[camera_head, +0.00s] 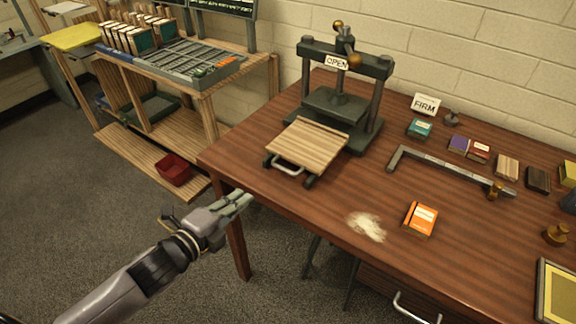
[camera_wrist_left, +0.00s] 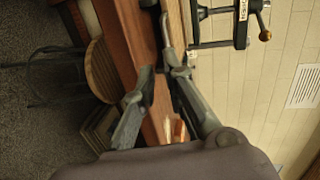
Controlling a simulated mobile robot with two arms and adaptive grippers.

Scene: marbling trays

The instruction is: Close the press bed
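The press (camera_head: 341,100) stands at the back of the wooden table and carries a sign reading OPEN. Its press bed (camera_head: 311,144), a slatted light wood board, sticks out toward the table's front left edge. A metal handle (camera_head: 288,168) is on the bed's front end. My left gripper (camera_head: 246,199) is off the table's left edge, in front of and apart from the handle. In the left wrist view its two fingers (camera_wrist_left: 162,72) are spread with nothing between them. Part of the press (camera_wrist_left: 238,22) shows at that view's top. My right gripper is not in view.
An orange box (camera_head: 420,218) and a pale powder patch (camera_head: 366,227) lie right of the bed. A metal angle bar (camera_head: 450,172) and several small boxes lie farther right.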

